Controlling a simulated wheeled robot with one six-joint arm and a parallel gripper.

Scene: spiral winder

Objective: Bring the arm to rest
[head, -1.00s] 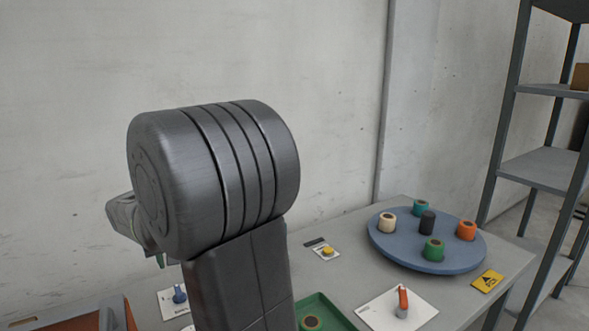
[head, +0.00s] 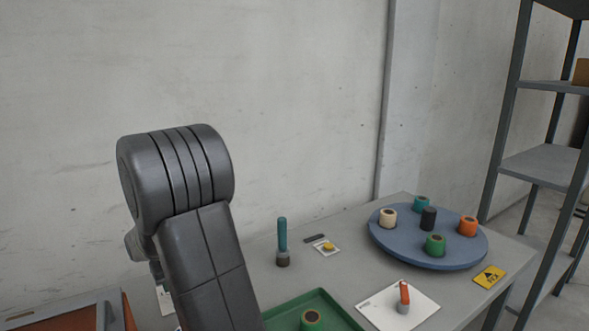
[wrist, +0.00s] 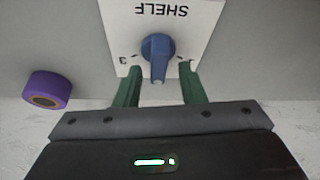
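In the head view my gripper is hidden behind my own dark arm, which stands at the left.
A purple spool (wrist: 47,90) lies left of the knob plate. On the table, a blue turntable (head: 385,245) holds several spools. A green tray (head: 340,312), an orange-handled switch (head: 404,298), a yellow button (head: 328,247) and a teal post (head: 282,236) stand nearby.

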